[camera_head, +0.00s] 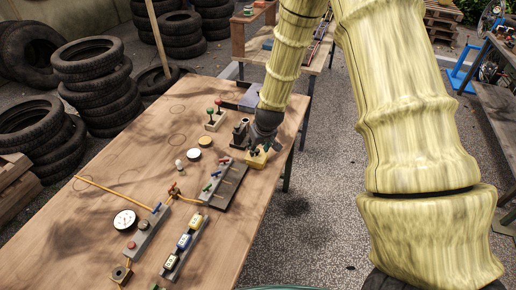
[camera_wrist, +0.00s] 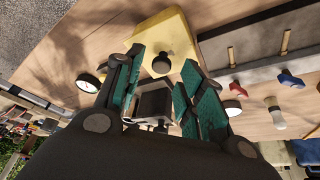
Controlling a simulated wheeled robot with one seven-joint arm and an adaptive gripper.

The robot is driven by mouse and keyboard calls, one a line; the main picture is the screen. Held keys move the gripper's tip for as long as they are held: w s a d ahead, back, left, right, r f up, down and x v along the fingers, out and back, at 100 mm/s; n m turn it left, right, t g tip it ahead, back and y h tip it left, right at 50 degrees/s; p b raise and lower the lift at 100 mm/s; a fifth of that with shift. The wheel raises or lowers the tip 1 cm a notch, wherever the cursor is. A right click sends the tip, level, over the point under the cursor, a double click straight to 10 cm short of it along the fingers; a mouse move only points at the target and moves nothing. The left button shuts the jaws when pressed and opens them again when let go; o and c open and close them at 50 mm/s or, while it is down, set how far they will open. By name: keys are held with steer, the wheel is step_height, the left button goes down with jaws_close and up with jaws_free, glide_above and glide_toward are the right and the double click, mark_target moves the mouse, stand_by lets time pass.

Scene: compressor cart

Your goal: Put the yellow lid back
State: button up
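The yellow lid (camera_wrist: 158,30) is a yellow plate with a round black knob (camera_wrist: 161,64) in the wrist view. In the head view the lid (camera_head: 256,160) lies at the table's right edge, partly hidden by my gripper (camera_head: 263,146). In the wrist view my gripper (camera_wrist: 164,68) is open. Its teal-padded fingers stand either side of the knob, with gaps visible, so it does not appear clamped. A dark box (camera_wrist: 155,101) shows between the fingers in the wrist view.
A dark grey board with red, blue and green handles (camera_head: 221,184) lies close by. A dark fixture (camera_head: 240,131) stands left of my gripper. Round gauges (camera_head: 125,220), a row of yellow-faced blocks (camera_head: 184,242) and joysticks (camera_head: 215,117) occupy the wooden table (camera_head: 60,235). Tyres (camera_head: 95,75) stand behind.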

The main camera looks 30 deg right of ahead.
steer(key=b+v, duration=0.2)
steer(key=v, duration=0.9)
steer(key=shift+s, duration=0.1)
stand_by(0.5)
